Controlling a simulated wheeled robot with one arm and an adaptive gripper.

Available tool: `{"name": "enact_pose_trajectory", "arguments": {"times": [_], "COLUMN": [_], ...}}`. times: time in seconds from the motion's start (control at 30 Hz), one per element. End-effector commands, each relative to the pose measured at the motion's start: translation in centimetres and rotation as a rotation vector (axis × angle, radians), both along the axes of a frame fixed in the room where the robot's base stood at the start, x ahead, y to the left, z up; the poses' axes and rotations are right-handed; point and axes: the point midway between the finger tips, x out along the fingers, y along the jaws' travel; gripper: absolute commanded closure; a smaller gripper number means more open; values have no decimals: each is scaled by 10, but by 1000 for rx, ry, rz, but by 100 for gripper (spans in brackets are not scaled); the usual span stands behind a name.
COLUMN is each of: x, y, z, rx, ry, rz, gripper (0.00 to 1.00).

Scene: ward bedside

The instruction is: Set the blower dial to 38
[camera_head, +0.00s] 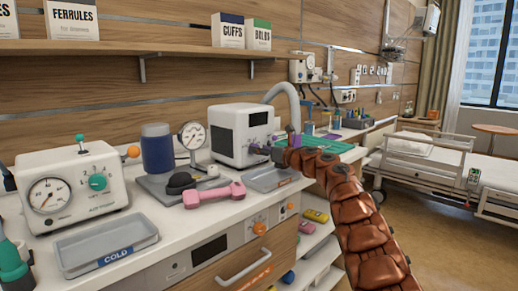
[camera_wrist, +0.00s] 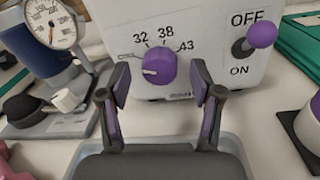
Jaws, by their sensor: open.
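The blower is a white box (camera_head: 239,122) with a dark window and a grey hose, standing on the counter in the head view. Its purple dial (camera_wrist: 159,69) faces me in the wrist view, with 32, 38 and 43 printed in an arc above it. A pale mark on the dial points left, below the 32. My gripper (camera_wrist: 160,84) is open, with one purple-padded finger on each side of the dial; I cannot tell whether they touch it. It also shows in the head view (camera_head: 280,153), in front of the blower.
A purple-knobbed OFF/ON lever (camera_wrist: 262,34) sits right of the dial. A grey tray (camera_head: 272,180) lies below my gripper. A gauge (camera_head: 192,136), a blue cylinder (camera_head: 157,148) and a pink dumbbell-shaped object (camera_head: 213,195) stand to the left. A green tray (camera_head: 330,145) lies beyond.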

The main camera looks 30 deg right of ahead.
Motion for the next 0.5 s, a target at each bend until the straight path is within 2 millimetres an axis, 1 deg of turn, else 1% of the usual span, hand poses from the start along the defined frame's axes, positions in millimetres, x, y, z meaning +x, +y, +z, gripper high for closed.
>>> {"name": "enact_pose_trajectory", "arguments": {"times": [0.2, 0.5], "x": [8, 9], "y": [2, 2], "z": [-1, -1], "rx": [2, 1], "ry": [1, 0], "rz": [0, -1], "gripper": [35, 35]}}
